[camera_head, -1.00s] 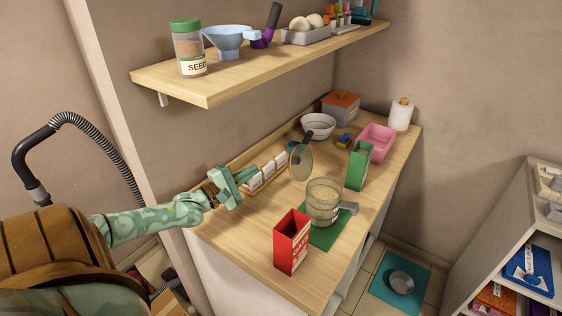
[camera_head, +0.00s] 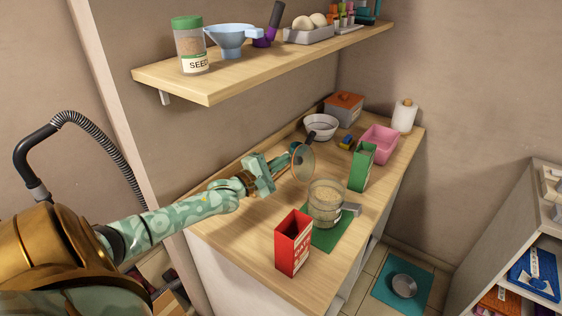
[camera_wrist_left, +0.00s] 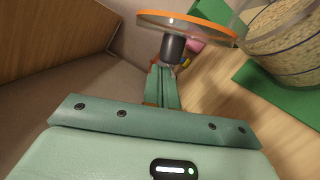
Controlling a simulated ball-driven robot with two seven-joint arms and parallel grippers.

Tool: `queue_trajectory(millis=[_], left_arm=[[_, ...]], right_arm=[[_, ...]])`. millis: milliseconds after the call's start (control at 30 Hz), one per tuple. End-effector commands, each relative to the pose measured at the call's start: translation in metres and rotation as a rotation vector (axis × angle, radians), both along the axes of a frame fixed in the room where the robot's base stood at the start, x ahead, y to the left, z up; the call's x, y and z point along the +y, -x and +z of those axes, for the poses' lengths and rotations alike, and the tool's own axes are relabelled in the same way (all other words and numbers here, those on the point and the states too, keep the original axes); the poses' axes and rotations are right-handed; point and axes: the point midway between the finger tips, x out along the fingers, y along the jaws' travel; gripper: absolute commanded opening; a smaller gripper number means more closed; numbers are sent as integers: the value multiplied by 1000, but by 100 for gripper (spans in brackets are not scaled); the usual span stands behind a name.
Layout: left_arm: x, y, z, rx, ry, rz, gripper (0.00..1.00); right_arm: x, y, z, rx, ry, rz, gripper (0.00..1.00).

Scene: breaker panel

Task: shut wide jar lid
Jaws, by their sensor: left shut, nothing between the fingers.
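The wide glass jar (camera_head: 325,205) stands upright on a green mat (camera_head: 328,238) with pale grain-like contents. Its round lid (camera_head: 303,163), clear with an orange rim, is tipped up above the jar's far left side, leaving the mouth uncovered. In the left wrist view the lid (camera_wrist_left: 190,26) is seen edge-on, with a dark knob (camera_wrist_left: 174,47) facing my gripper. My left gripper (camera_head: 290,160) is shut and empty, its fingers pointing at the lid's outer face. It also shows in the left wrist view (camera_wrist_left: 163,72), close to the knob; whether they touch I cannot tell. My right gripper is not visible.
A red box (camera_head: 292,243) stands in front of the jar, a green box (camera_head: 361,168) behind it to the right. A pink tub (camera_head: 379,144) and white bowl (camera_head: 320,126) are further back. A loaded shelf (camera_head: 220,88) hangs above. The counter's front left is clear.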

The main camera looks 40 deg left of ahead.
Motion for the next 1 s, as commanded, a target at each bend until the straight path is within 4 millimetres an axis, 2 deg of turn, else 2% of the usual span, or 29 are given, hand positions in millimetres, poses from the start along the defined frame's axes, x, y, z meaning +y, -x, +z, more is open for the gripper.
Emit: queue_trajectory(millis=[733, 1000], left_arm=[[-5, 0, 11, 12, -110, 0, 0], [-11, -1, 25, 23, -225, 0, 0]], right_arm=[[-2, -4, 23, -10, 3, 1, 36], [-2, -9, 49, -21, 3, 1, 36]])
